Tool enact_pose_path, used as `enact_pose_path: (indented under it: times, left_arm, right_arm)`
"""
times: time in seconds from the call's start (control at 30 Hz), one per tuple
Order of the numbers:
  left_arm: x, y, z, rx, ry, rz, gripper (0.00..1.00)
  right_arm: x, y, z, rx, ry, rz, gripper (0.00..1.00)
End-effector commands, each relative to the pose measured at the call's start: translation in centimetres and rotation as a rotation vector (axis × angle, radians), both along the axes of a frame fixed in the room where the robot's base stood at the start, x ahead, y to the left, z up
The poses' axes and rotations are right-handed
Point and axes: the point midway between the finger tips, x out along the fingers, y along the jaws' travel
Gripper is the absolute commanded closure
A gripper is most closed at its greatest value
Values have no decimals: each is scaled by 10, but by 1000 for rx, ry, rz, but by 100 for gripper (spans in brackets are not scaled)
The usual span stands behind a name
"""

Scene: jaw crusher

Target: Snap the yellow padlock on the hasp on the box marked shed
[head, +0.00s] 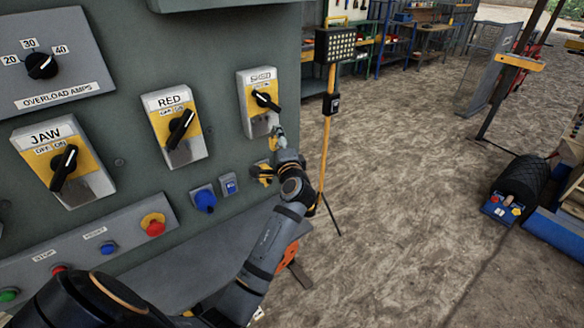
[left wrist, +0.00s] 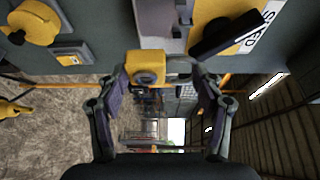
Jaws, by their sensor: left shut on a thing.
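The box marked shed (head: 257,97) is on the grey-green panel, with a black switch handle over a yellow plate. In the left wrist view its yellow front and black handle (left wrist: 228,36) fill the upper right. My left gripper (head: 275,142) is just below this box. In the left wrist view my left gripper (left wrist: 158,75) is shut on the yellow padlock (left wrist: 146,66), close to the box's grey lower part (left wrist: 158,18). The shackle and hasp are not clear, so I cannot tell whether they are engaged. My right gripper is not in view.
Boxes marked red (head: 174,127) and jaw (head: 62,160) are to the left. A blue fitting (head: 204,198) and a yellow-and-black fitting (head: 262,172) are below. A yellow lamp stand (head: 327,130) is just right of the panel; open dirt ground lies beyond.

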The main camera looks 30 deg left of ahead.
Motion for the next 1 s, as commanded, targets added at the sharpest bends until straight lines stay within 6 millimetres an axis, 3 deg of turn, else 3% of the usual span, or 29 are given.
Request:
enact_pose_path:
  times: [0.43, 1.0]
  left_arm:
    - [-3, 0, 8, 20, -5, 4, 66]
    - [18, 48, 7, 21, -5, 4, 66]
  right_arm:
    - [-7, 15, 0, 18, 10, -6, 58]
    - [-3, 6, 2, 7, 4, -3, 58]
